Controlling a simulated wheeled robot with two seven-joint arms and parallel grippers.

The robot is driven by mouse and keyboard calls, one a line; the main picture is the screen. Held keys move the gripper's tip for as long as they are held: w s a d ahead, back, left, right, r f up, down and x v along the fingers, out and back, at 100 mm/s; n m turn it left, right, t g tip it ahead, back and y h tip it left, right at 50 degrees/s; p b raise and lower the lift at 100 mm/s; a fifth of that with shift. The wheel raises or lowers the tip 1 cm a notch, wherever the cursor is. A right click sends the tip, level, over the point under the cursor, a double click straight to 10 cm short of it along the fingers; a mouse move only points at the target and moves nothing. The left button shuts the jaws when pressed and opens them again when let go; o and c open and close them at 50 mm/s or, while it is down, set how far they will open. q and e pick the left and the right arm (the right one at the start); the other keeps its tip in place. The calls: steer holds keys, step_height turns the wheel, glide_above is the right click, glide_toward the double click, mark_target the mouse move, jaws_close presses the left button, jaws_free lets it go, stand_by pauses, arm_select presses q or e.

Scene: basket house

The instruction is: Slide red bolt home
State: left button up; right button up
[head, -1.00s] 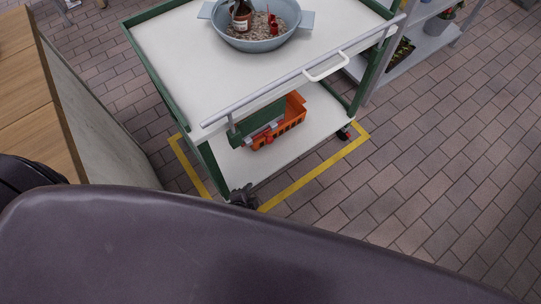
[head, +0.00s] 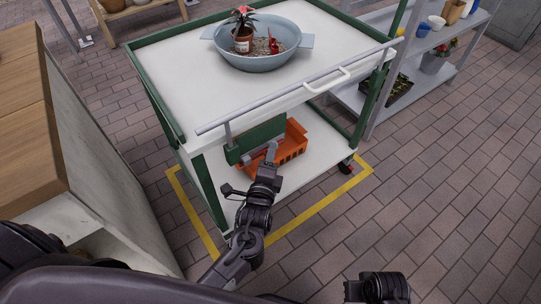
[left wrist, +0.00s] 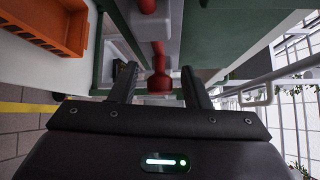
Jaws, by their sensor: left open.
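The red bolt (left wrist: 158,58) shows in the left wrist view as a red rod with a knob, running along a pale mount on a green panel (left wrist: 222,35). My left gripper (left wrist: 158,76) is open, with one finger on each side of the red knob; I cannot tell whether either touches it. In the head view my left gripper (head: 271,153) is at the green box (head: 257,136) under the cart's top, and the bolt is mostly hidden behind it. A dark end of my right arm (head: 378,287) shows at the bottom; its jaws cannot be made out.
The cart (head: 190,75) has a front rail (head: 290,90) above my left gripper. An orange crate (head: 293,148) sits on its lower shelf beside the gripper. A blue-grey basin (head: 258,60) stands on top. A wooden-topped cabinet (head: 75,150) is left; open floor is right.

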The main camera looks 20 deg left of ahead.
arm_select(q)
steer(key=shift+w, duration=0.65)
arm_select(e)
steer(key=shift+r, duration=0.35)
arm_select(q)
jaws_close()
